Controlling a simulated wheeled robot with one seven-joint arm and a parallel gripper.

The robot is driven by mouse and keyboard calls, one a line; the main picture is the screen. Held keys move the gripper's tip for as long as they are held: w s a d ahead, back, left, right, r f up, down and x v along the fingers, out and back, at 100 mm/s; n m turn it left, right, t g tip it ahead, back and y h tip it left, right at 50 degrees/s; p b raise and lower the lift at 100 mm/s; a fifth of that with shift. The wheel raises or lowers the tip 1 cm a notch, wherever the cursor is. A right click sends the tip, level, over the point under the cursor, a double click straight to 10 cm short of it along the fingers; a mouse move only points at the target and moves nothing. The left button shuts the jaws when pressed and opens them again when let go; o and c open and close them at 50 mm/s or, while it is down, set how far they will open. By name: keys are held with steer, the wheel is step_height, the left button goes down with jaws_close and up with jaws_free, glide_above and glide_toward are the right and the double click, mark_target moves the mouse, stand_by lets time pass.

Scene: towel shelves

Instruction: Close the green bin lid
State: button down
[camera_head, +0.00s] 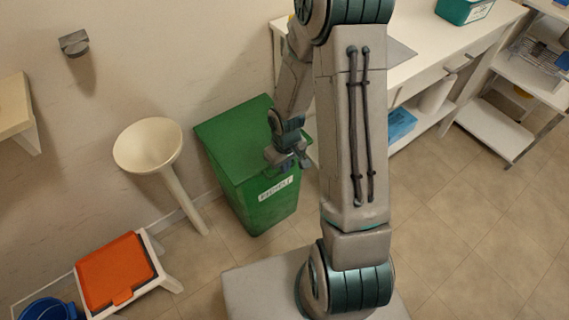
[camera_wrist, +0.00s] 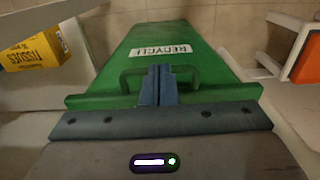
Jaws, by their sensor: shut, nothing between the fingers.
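The green bin (camera_head: 258,196) stands on the floor against the wall, with a white label on its front. Its green lid (camera_head: 235,128) lies flat over the top in the head view, with no open gap visible from there. My gripper (camera_head: 290,163) is at the bin's upper front edge, near the label. In the wrist view my gripper's fingers (camera_wrist: 158,85) are together and empty, in front of a green handle (camera_wrist: 130,79). I cannot tell whether they touch it. The bin's front (camera_wrist: 188,36) with its label shows beyond.
A white basin on a stand (camera_head: 148,146) is left of the bin. An orange-topped white stand (camera_head: 113,270) and a blue bucket (camera_head: 48,309) are at lower left. A white table (camera_head: 402,62) is close on the right. A yellow tissue box (camera_wrist: 33,50) shows in the wrist view.

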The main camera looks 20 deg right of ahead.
steer(key=s+r+m+p, duration=0.1)
steer(key=s+r+p, duration=0.3)
steer(key=r, duration=1)
steer(key=s+r+m+t+p, duration=0.1)
steer(key=s+r+p, duration=0.3)
steer(key=r, duration=1.1)
steer(key=s+r+m+t+p, duration=0.1)
steer(key=s+r+p, duration=0.4)
steer(key=r, duration=0.9)
steer(key=a+p, duration=0.1)
steer(key=p, duration=0.2)
steer(key=shift+r+m, duration=0.35)
steer(key=shift+m, duration=0.05)
steer(key=shift+s+d, duration=0.1)
steer(key=shift+d, duration=0.1)
